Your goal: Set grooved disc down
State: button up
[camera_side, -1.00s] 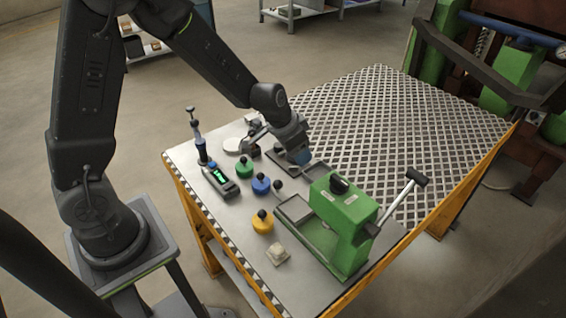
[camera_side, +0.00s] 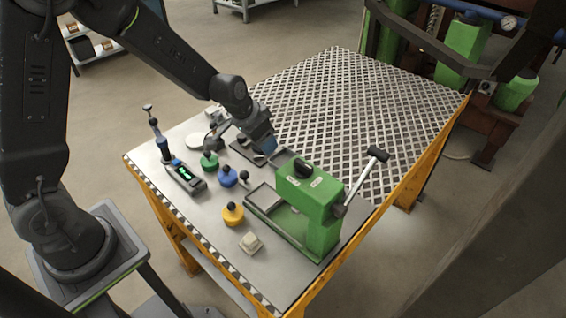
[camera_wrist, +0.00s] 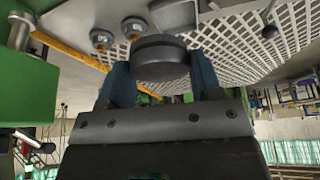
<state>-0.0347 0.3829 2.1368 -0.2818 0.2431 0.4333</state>
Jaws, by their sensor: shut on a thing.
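The grooved disc (camera_wrist: 159,61) is a dark grey, thick round piece with a band around its side. In the wrist view it sits between the two blue fingertips of my gripper (camera_wrist: 160,78), which is shut on it. In the side view my gripper (camera_side: 264,147) hangs pointing down over the worktable, behind and left of the green press (camera_side: 312,195). The disc is hard to make out there. I cannot tell from these views whether it touches a surface.
The steel table (camera_side: 285,274) has a perforated far part (camera_side: 345,115). Near my gripper stand green (camera_side: 209,161), blue (camera_side: 227,178) and yellow (camera_side: 232,214) knobbed pieces. A meter with a green display (camera_side: 185,176) lies left. The press lever (camera_side: 362,180) sticks up right.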

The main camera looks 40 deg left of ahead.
jog(key=w+a+f+m+g+h, duration=0.1)
jog(key=w+a+m, duration=0.1)
jog(key=a+m, duration=0.3)
jog(key=w+a+f+m+h, duration=0.1)
jog(key=w+a+m+h, duration=0.15)
jog(key=a, duration=0.35)
send_over(285, 156)
jog(key=s+d, duration=0.2)
jog(key=s, duration=0.1)
jog(key=shift+y, duration=0.45)
jog(key=f, duration=0.7)
jog(key=shift+w+d+f, duration=0.1)
jog(key=shift+w+d, duration=0.05)
jog(key=shift+w, duration=0.1)
notch_tip(285, 156, down, 4)
jog(key=shift+f, duration=0.1)
jog(key=shift+f, duration=0.1)
